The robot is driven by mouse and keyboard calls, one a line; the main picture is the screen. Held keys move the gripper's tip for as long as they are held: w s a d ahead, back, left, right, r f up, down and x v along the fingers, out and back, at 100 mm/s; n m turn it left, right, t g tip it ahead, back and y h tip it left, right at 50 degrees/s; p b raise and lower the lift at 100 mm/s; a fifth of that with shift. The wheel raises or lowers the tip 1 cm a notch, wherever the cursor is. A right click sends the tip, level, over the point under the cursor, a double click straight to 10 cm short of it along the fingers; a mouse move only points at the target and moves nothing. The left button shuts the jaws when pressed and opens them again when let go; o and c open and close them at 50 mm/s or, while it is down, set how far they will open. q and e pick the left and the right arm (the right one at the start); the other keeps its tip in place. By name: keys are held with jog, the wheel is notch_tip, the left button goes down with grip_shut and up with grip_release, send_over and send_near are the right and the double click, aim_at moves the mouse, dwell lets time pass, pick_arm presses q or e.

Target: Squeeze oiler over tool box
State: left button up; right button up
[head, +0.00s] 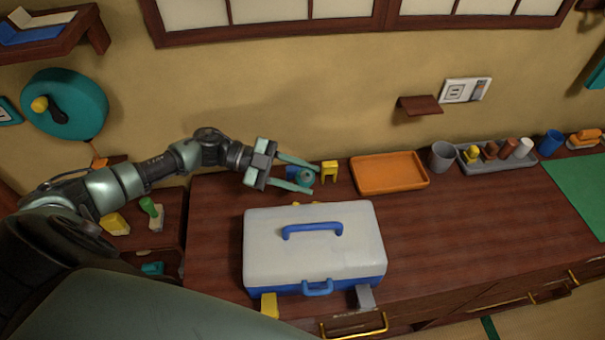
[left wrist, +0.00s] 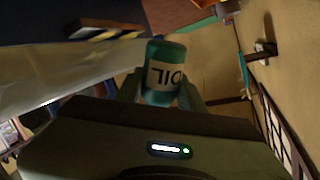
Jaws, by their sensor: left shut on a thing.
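The oiler is a small teal bottle (left wrist: 163,77) with a cream label reading "OIL", seen in the left wrist view between my fingers. In the head view the oiler (head: 304,177) shows at the fingertips of my left gripper (head: 300,176), which is shut on it. The gripper is behind the tool box, near the table's back left corner. The tool box (head: 270,240) has a grey-white lid, a blue base and a blue handle; its lid is closed. Its position under or beside the oiler shows as beside. My right gripper is not in view.
A yellow item (head: 329,171) stands just right of the oiler. An orange tray (head: 390,188), a grey cup (head: 442,156) and a grey tray (head: 470,169) with several small items line the back. The table right of the tool box is clear. A small wall shelf (head: 419,105) juts out above.

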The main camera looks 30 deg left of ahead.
pick_arm(q)
jog(key=shift+r+p, duration=0.3)
jog(key=shift+r, duration=0.4)
jog(key=r+n+h+p, duration=0.1)
jog(key=r+p, duration=0.1)
jog(key=s+d+r+n+g+p, duration=0.1)
jog(key=r+p, duration=0.1)
jog(key=r, duration=0.1)
jog(key=s+r+n+h+p, duration=0.1)
jog(key=r+p, duration=0.1)
jog(key=r, duration=0.1)
jog(key=shift+s+d+n+g+h, duration=0.15)
jog(key=shift+d+n+g+h, duration=0.15)
jog(key=shift+d+g, duration=0.1)
jog(key=shift+s+d+r+n+p, duration=0.1)
jog(key=shift+s+r+n+p, duration=0.15)
jog(key=shift+r+p, duration=0.3)
jog(key=shift+o, duration=0.5)
jog(key=c, duration=0.7)
jog(key=shift+d, duration=0.1)
grip_shut()
